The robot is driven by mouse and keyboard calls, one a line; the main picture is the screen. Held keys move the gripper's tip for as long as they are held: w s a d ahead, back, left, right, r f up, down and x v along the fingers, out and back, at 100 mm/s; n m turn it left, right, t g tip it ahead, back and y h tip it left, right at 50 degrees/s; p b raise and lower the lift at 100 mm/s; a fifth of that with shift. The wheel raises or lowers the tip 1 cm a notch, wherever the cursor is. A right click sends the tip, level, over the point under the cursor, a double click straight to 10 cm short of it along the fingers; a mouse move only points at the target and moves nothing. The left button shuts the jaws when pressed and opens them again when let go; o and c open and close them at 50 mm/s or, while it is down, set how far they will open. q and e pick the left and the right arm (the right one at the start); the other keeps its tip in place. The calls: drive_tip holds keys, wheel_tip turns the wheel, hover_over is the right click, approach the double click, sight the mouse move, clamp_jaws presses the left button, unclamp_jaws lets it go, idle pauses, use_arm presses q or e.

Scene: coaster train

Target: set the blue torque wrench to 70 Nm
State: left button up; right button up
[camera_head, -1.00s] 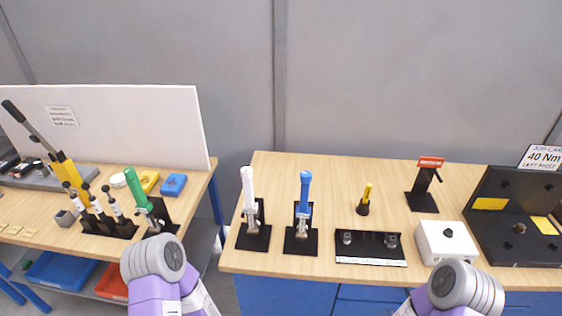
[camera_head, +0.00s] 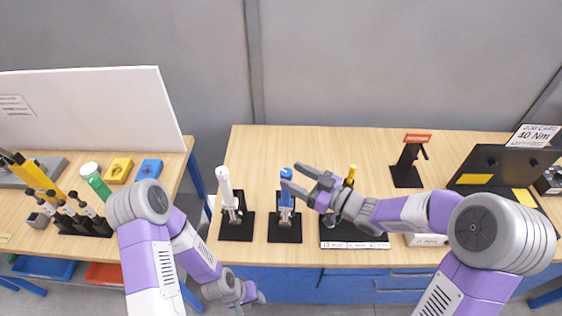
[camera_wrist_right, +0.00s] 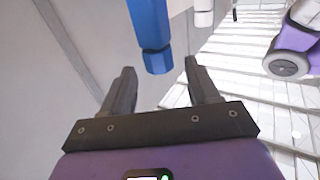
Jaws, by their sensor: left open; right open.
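The blue torque wrench (camera_head: 286,201) stands upright in a black stand (camera_head: 285,231) on the right-hand bench. My right gripper (camera_head: 290,175) is open, its fingers reaching in from the right at the top of the blue handle. In the right wrist view, the blue handle end (camera_wrist_right: 157,58) shows between the two open fingertips (camera_wrist_right: 160,66), with a gap on each side. I cannot tell how deep it sits between them. The wrench's scale is too small to read. My left gripper (camera_head: 257,296) is open and empty, low in front of the bench.
A white wrench (camera_head: 226,187) stands close left of the blue one. A yellow-handled tool (camera_head: 350,174) and a black fixture (camera_head: 340,243) are to the right, partly behind my right arm. A red-topped stand (camera_head: 408,165) and a 40 Nm job card (camera_head: 535,134) are farther right.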

sight(282, 170)
drive_tip(key=x, duration=0.5)
drive_tip(key=shift+f, duration=0.1)
drive_tip(key=shift+s+a, duration=0.1)
drive_tip(key=c, duration=1)
